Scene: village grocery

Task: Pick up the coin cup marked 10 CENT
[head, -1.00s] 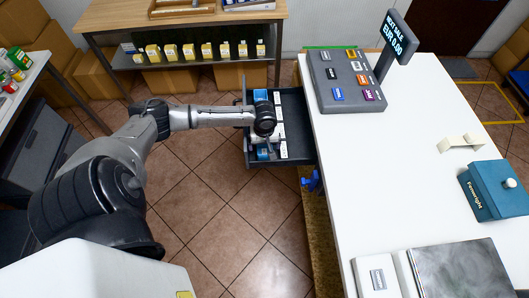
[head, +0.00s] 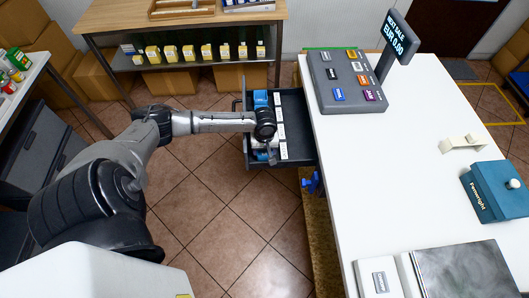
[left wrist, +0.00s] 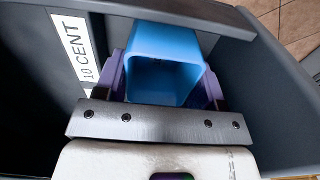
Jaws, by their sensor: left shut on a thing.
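In the left wrist view a light blue, open-topped cup (left wrist: 165,50) stands between the purple fingertips of my left gripper (left wrist: 163,82), which is shut on it. A white label reading 10 CENT (left wrist: 75,45) is on the dark surface just left of the cup. In the head view my left gripper (head: 271,154) reaches down into the open cash drawer (head: 303,135). The cup's lower part is hidden, and I cannot tell whether it is lifted. My right gripper is not in view.
Other blue cups (head: 260,98) and white labels sit in the drawer. Its dark walls are close around the gripper. The white counter (head: 400,175) is to the right, with a keypad (head: 345,82) and price display (head: 400,36). Tiled floor (head: 220,220) lies open in front.

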